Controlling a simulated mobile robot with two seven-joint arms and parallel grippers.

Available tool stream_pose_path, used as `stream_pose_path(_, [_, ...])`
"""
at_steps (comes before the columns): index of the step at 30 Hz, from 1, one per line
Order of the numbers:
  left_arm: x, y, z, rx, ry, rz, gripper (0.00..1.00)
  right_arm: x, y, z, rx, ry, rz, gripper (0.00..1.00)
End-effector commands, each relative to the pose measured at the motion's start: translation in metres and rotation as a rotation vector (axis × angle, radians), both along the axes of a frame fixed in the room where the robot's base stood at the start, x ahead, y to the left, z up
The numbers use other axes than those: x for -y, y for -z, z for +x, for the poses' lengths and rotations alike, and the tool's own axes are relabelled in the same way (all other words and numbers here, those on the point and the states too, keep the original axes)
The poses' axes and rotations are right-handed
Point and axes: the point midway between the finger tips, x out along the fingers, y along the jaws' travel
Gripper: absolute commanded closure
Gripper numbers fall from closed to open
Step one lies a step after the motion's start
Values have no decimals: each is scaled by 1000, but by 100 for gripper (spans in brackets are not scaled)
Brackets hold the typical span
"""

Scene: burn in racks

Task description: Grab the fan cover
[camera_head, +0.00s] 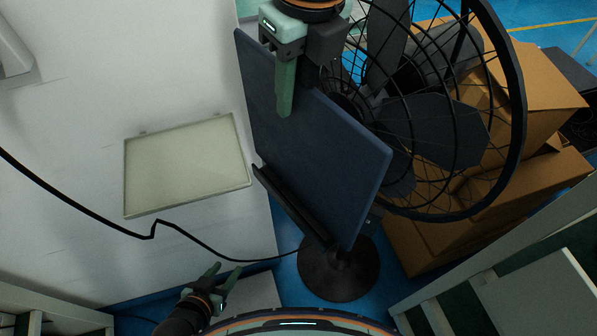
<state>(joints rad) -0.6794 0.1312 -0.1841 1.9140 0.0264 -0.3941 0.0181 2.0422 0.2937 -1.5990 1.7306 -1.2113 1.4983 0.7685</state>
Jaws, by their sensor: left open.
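A flat dark blue panel (310,140), which may be the fan cover, stands tilted in front of a black fan (440,110) with a round wire cage. My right gripper (290,95) is at the panel's top edge. One green finger lies over the panel's near face. The other finger is not clearly visible, so I cannot tell whether the jaws are closed on the panel. My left gripper (225,271) is open and empty, low in the view, left of the fan's round base (338,278) and well apart from the panel.
Brown cardboard boxes (425,245) are stacked behind and right of the fan. A white wall with a pale framed plate (185,165) is at left. A black cable (75,207) runs across toward the stand. Grey-white racks (535,295) stand at lower right.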

Motion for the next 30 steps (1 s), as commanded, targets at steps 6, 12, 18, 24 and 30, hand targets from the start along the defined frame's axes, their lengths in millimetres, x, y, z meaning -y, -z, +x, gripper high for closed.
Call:
stream_pose_path(6, [0, 0, 0, 1, 0, 0, 50, 0, 0, 0, 0, 0, 0, 96])
stream_pose_path(12, [0, 0, 0, 1, 0, 0, 50, 0, 0, 0, 0, 0, 0, 100])
stream_pose_path(18, [0, 0, 1, 1, 0, 0, 50, 0, -1, 0, 0, 0, 0, 100])
stream_pose_path(24, [0, 0, 1, 1, 0, 0, 50, 0, -1, 0, 1, 0, 1, 100])
stream_pose_path(30, [0, 0, 1, 1, 0, 0, 50, 0, -1, 0, 1, 0, 1, 100])
